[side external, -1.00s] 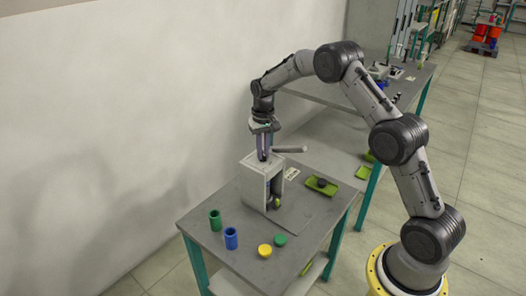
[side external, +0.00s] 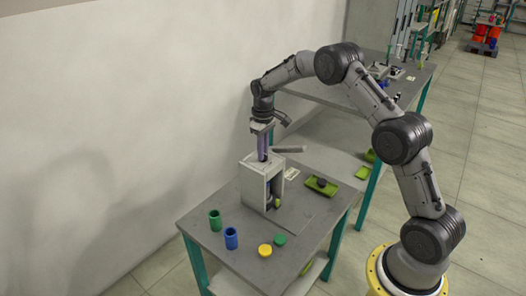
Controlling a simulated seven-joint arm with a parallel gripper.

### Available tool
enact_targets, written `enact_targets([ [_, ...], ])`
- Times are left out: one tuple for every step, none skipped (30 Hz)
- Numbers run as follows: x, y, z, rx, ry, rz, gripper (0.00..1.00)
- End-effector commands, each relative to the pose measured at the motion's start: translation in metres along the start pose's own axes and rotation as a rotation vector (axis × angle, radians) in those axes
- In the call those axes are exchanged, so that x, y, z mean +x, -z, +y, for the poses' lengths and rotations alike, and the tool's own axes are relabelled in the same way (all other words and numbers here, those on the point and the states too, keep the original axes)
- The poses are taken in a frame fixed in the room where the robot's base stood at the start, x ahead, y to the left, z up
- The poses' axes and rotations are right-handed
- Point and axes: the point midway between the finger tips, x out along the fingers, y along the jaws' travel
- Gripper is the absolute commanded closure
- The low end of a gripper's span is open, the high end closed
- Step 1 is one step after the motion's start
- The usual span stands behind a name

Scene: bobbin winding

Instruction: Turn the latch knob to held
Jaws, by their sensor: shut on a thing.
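A pale grey box-shaped winder (side external: 254,184) stands on the grey table (side external: 213,245), its open front facing right. My gripper (side external: 262,157) points straight down onto the top of this box. Its fingers are shut at the top face, on what seems to be the latch knob, which the fingers hide. I cannot read which way the knob is turned. A grey bar (side external: 289,150) sticks out to the right just beside the fingers. A dark and yellow-green part (side external: 276,202) shows low in the box's opening.
A green cup (side external: 215,220) and a blue cup (side external: 231,238) stand at the front left. A yellow disc (side external: 265,250) and a green disc (side external: 280,240) lie nearby. A green tray (side external: 321,187) with a dark piece sits to the right.

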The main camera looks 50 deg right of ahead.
Motion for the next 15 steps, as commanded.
enact_targets([
  [-0.0029,0.0014,0.0005,-0.005,-0.002,0.006,1.0],
  [-0.0029,0.0014,0.0005,-0.005,-0.002,0.006,1.0],
  [-0.0029,0.0015,0.0005,-0.006,-0.002,0.006,1.0],
  [-0.003,0.0015,0.0005,-0.006,-0.002,0.006,1.0],
  [-0.003,0.0015,0.0005,-0.006,-0.002,0.006,1.0],
  [-0.003,0.0015,0.0005,-0.006,-0.003,0.006,1.0],
  [-0.0031,0.0016,0.0005,-0.006,-0.003,0.006,1.0],
  [-0.0031,0.0016,0.0005,-0.006,-0.003,0.006,1.0],
  [-0.0031,0.0016,0.0005,-0.006,-0.003,0.006,1.0],
  [-0.0031,0.0016,0.0005,-0.006,-0.003,0.007,1.0],
  [-0.0032,0.0016,0.0005,-0.006,-0.003,0.007,0.83],
  [-0.0031,0.0016,0.0005,-0.006,-0.003,0.007,0.76],
  [-0.003,0.0016,0.0004,-0.005,-0.003,0.006,0.71],
  [-0.0027,0.0014,0.0004,-0.005,-0.002,0.006,0.65],
  [-0.0024,0.0013,0.0003,-0.005,-0.002,0.005,0.58],
])
